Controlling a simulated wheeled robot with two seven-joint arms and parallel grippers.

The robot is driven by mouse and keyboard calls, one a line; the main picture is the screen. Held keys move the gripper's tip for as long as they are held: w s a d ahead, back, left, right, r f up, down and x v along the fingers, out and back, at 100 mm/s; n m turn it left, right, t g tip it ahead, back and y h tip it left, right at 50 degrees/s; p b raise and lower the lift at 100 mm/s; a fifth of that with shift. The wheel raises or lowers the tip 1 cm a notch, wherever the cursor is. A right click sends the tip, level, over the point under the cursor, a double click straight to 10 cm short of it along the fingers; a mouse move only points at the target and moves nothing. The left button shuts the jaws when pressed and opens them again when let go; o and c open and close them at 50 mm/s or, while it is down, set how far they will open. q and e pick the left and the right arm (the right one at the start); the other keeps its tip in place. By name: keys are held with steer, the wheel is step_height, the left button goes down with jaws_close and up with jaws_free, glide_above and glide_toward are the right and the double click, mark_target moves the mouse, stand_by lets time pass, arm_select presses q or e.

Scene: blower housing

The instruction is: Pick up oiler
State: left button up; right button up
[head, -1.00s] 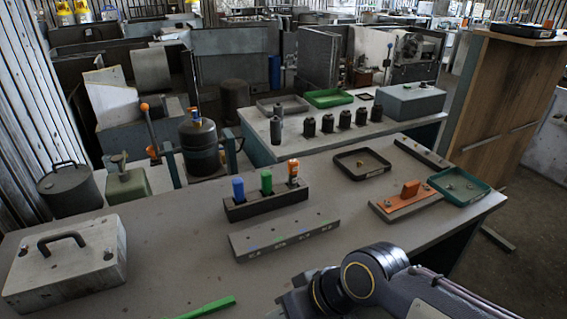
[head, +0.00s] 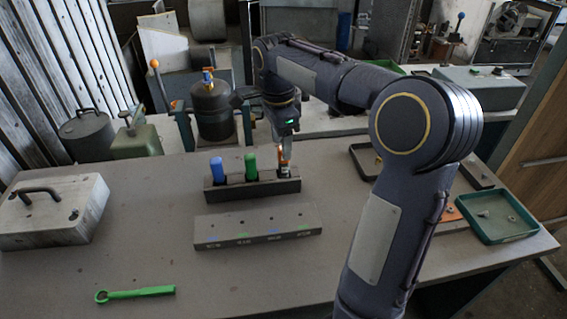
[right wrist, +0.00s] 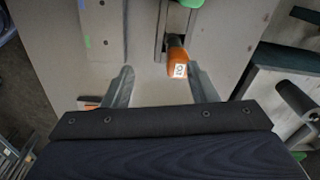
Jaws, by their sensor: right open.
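The orange-topped oiler (head: 284,155) stands in the right end of a dark rack (head: 225,188), partly hidden by my gripper in the head view. In the right wrist view the oiler (right wrist: 177,58) shows an orange body with a small white label. My right gripper (head: 285,146) is over that end of the rack. In the right wrist view its two fingers (right wrist: 162,85) are apart and empty, with the oiler just beyond the gap between their tips, nearer the right finger. My left gripper is not in view.
Blue (head: 216,168) and green (head: 251,166) handles stand in the same rack. A grey block with holes (head: 258,226) lies in front. A green wrench (head: 136,293) and a lidded grey box (head: 50,210) are at left. A green tray (head: 490,218) is at right.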

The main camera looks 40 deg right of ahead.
mark_target(284, 168)
steer(key=shift+w+d+f+m+g+h, duration=0.15)
steer(key=shift+w+d+m, duration=0.15)
steer(key=shift+w+m, duration=0.2)
steer(key=shift+w+d+m+g+h, duration=0.15)
steer(key=shift+w+d+m, duration=0.1)
steer(key=shift+w+m, duration=0.25)
steer(key=shift+d+f, duration=0.15)
steer(key=shift+f, duration=0.2)
steer(key=f, duration=0.4)
steer(key=d+f, duration=0.1)
steer(key=f, duration=0.2)
steer(key=shift+s, duration=0.15)
steer(key=shift+c, duration=0.2)
jaws_close()
steer(key=shift+r, duration=0.1)
